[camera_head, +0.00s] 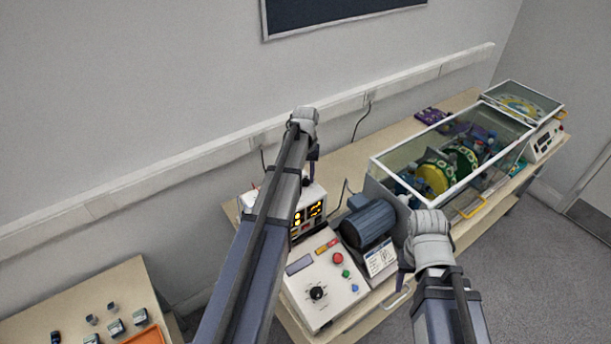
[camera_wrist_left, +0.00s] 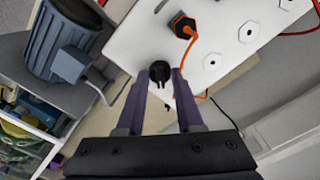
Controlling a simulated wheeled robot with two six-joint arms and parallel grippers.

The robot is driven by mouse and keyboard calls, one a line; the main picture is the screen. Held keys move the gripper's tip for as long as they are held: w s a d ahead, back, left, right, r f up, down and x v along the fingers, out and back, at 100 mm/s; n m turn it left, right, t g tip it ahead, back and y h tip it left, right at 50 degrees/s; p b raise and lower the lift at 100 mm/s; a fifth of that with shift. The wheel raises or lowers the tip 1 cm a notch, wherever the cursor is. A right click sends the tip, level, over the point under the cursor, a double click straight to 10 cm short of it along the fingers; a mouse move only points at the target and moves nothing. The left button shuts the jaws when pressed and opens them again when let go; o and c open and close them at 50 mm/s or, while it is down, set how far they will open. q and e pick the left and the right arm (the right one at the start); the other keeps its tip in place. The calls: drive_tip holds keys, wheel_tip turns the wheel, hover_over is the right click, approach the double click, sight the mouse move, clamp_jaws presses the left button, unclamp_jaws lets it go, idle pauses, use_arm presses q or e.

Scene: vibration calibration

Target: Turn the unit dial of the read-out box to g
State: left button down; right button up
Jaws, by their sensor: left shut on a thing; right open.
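The read-out box (camera_head: 317,194) stands on the bench with lit orange digits on its front. My left arm crosses in front of it and covers part of it. My left gripper (camera_head: 313,174) is at the box's top; the dial is hidden in the head view. In the left wrist view, the black unit dial (camera_wrist_left: 160,70) sits on a white panel (camera_wrist_left: 130,45) between the fingertips of my left gripper (camera_wrist_left: 160,80), which is shut on it. Its lettering cannot be read. My right gripper (camera_head: 404,268) is open, apart from the box, at the bench's front side.
A blue motor (camera_head: 368,222) and a white control box (camera_head: 325,282) with a knob and buttons stand close by. A glass-covered rig (camera_head: 450,160) is to the right. An orange plug (camera_wrist_left: 183,27) with its cable sits near the dial. A side table (camera_head: 90,290) is lower left.

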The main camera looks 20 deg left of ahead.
sight(306, 178)
use_arm(q)
drive_tip(key=c, duration=0.5)
unclamp_jaws()
drive_tip(key=shift+c, duration=0.2)
drive_tip(key=shift+r, duration=0.1)
wheel_tip(306, 178, up, 8)
drive_tip(key=p, duration=0.8)
drive_tip(key=shift+f, duration=0.2)
